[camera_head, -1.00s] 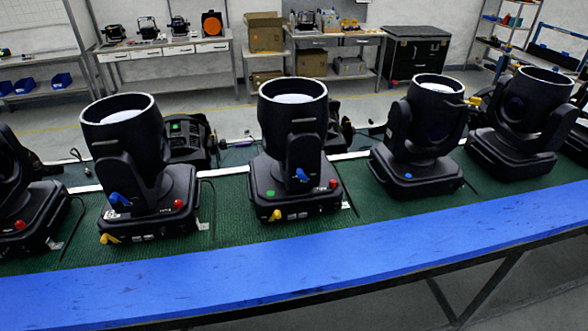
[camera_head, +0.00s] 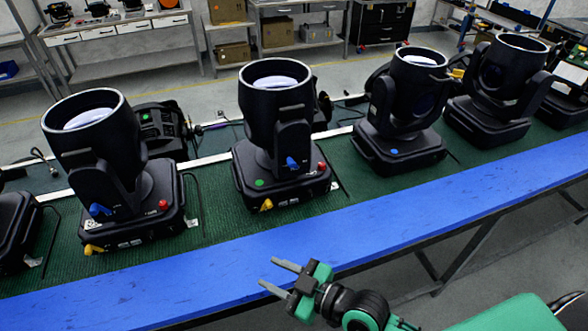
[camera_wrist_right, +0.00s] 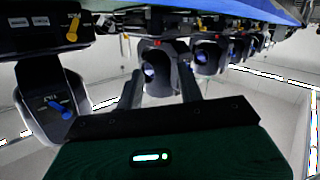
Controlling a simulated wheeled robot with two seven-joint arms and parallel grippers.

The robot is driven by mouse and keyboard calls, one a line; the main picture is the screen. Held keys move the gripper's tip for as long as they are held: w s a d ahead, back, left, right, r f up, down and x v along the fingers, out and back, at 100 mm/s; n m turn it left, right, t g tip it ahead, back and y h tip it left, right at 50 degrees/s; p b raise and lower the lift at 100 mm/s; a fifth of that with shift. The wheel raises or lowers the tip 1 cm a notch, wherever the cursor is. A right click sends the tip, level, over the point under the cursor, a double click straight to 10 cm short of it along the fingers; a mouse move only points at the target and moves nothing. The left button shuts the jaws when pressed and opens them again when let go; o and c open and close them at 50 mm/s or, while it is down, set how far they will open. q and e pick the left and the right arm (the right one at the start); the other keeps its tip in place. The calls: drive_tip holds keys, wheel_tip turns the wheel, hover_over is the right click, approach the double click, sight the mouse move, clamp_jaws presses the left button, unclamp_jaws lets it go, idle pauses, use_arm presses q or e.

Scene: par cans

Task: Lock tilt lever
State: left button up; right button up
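Black par cans stand on a green mat behind a blue table edge. The middle par can (camera_head: 275,100) has a blue lever (camera_head: 291,162) on its yoke, a yellow lever (camera_head: 267,205) on its base, a red knob and a green dot. The left par can (camera_head: 92,130) has the same kinds of blue lever (camera_head: 100,209) and yellow lever (camera_head: 94,249). My right gripper (camera_head: 268,272) is open and empty, in front of and apart from the middle par can. The right wrist view shows its spread fingers (camera_wrist_right: 160,90) and a blue lever (camera_wrist_right: 60,108) at left. My left gripper is out of view.
Two more par cans (camera_head: 405,110) (camera_head: 500,90) stand to the right, one with a blue dot. The blue table edge (camera_head: 390,220) runs along the front and is clear. Shelves and workbenches (camera_head: 110,30) stand far behind.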

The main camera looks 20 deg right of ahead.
wheel_tip(320, 180, up, 4)
drive_tip(key=w+t+y, duration=0.1)
drive_tip(key=t, duration=0.2)
drive_tip(key=m+t+h, duration=0.7)
drive_tip(key=h, duration=0.2)
approach(293, 166)
drive_tip(key=p+x, duration=0.4)
drive_tip(key=x, duration=0.3)
drive_tip(key=shift+w+a+r+p, duration=0.1)
drive_tip(key=shift+w+p, duration=0.2)
drive_tip(key=shift+p, duration=0.1)
drive_tip(key=shift+w+r, duration=0.1)
drive_tip(key=shift+w, duration=0.35)
clamp_jaws()
